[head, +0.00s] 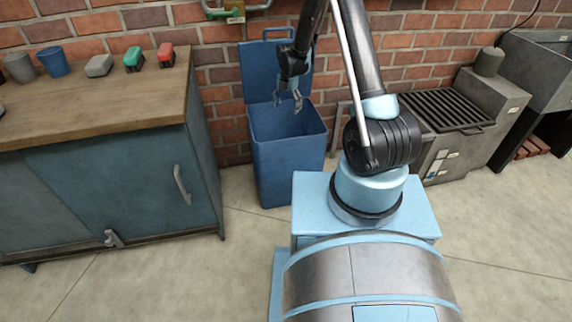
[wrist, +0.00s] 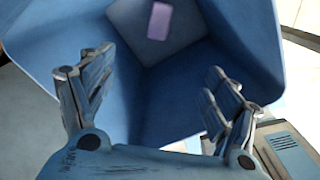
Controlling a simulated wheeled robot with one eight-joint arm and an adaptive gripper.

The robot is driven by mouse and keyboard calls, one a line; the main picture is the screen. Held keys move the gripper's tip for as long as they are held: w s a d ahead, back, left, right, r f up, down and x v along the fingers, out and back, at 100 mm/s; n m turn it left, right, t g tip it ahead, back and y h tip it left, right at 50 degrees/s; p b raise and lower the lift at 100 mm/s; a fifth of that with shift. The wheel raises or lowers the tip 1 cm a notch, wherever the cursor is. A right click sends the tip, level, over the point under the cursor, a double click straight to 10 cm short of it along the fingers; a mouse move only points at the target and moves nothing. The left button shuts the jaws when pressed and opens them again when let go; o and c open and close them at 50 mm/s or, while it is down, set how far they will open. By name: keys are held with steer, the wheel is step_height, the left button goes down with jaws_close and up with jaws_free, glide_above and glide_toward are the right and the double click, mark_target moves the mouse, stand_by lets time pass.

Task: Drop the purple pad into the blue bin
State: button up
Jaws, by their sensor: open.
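The blue bin (head: 288,158) stands on the floor against the brick wall, its lid raised at the back. My gripper (head: 288,98) is over the bin's opening, pointing down. In the wrist view my gripper (wrist: 155,95) has its fingers wide apart with nothing between them. The purple pad (wrist: 160,21) lies flat on the floor of the blue bin (wrist: 170,85), apart from the fingers. The pad is hidden by the bin's walls in the head view.
A wooden-topped cabinet (head: 90,100) stands left of the bin. On it are a blue cup (head: 53,61), a grey cup (head: 20,68), a grey block (head: 98,66), a green item (head: 133,60) and a red item (head: 166,55). A grill-topped unit (head: 450,110) stands at the right.

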steer(key=shift+r, duration=0.15)
step_height(320, 180, up, 12)
steer(key=shift+f, duration=0.2)
stand_by(0.6)
